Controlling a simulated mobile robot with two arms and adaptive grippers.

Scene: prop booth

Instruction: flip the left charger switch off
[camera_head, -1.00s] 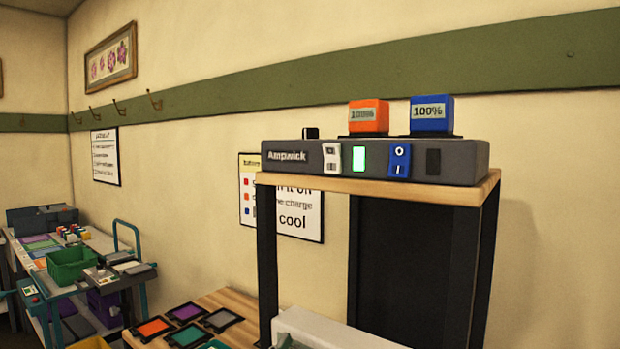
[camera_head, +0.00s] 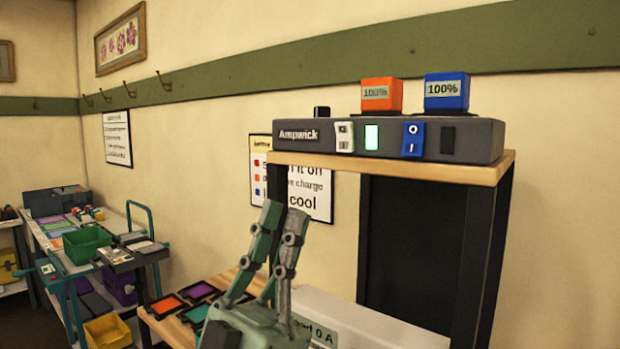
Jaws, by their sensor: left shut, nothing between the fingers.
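The charger (camera_head: 292,147), a dark grey bar marked Ampwick, sits on a wooden shelf. Its left switch is a white rocker (camera_head: 344,137); which way it is pressed is hard to tell. Just right of it an indicator window (camera_head: 372,137) looks pale white. The right switch is a blue rocker (camera_head: 413,139), with a dark window (camera_head: 447,140) beside it. My left gripper (camera_head: 284,211) points upward below and in front of the charger's left part, apart from the switch. It is shut and empty. My right gripper is out of view.
An orange block (camera_head: 381,95) and a blue block (camera_head: 447,91), both reading 100%, sit on the charger. A wooden shelf (camera_head: 480,170) on dark posts supports it. A white box (camera_head: 375,325) lies below. A cart with a green bin (camera_head: 87,244) stands left.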

